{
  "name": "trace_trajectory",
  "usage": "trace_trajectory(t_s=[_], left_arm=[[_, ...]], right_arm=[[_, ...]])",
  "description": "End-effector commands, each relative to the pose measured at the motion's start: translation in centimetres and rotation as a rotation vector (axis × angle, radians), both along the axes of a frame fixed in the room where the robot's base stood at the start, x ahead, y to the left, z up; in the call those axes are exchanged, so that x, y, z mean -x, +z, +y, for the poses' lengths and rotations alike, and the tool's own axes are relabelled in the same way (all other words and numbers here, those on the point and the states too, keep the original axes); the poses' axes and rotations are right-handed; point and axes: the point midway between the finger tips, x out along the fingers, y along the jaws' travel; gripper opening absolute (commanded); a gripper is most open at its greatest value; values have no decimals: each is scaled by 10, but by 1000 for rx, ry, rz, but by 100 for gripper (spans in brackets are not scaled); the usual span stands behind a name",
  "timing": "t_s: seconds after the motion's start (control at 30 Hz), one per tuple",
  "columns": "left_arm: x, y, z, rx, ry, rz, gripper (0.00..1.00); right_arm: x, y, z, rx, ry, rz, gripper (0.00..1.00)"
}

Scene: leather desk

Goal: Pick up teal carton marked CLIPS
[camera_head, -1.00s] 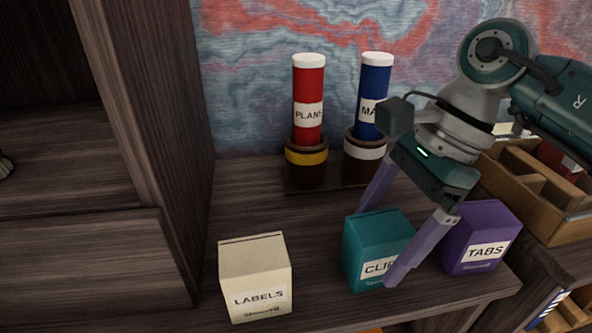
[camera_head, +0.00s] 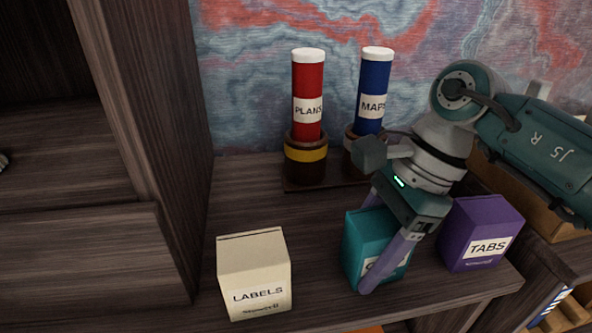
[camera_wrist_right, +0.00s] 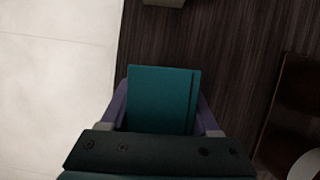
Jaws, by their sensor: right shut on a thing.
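The teal carton (camera_head: 363,232) stands upright on the dark wooden desk, between the cream LABELS carton and the purple TABS carton. Its front label is mostly hidden by a finger of my right gripper (camera_head: 368,245). My right gripper is shut on the teal carton, with one purple finger across its front and the other behind it. In the right wrist view the teal carton (camera_wrist_right: 162,98) sits between the two fingers (camera_wrist_right: 162,112). The carton appears to rest on the desk. My left gripper is not in view.
The cream LABELS carton (camera_head: 254,275) stands to the left, and the purple TABS carton (camera_head: 482,232) stands close on the right. Behind are the red PLANS tube (camera_head: 307,85) and blue MAPS tube (camera_head: 373,85) in round holders. A wooden organizer (camera_head: 505,185) is at the right.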

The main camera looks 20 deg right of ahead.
Motion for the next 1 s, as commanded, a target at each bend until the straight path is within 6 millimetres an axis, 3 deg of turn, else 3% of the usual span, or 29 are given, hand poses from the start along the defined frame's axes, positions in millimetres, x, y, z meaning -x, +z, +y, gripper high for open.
trace_trajectory(t_s=[0.07,0.4,0.77,0.87,1.0], left_arm=[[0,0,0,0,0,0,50],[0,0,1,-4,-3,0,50],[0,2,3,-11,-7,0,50],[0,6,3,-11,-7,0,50],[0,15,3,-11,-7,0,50]], right_arm=[[0,0,0,0,0,0,40],[0,0,0,0,0,0,2],[-1,7,0,0,0,-2,1],[-1,19,-1,2,-1,-4,1],[-2,50,-1,3,1,-7,1]])
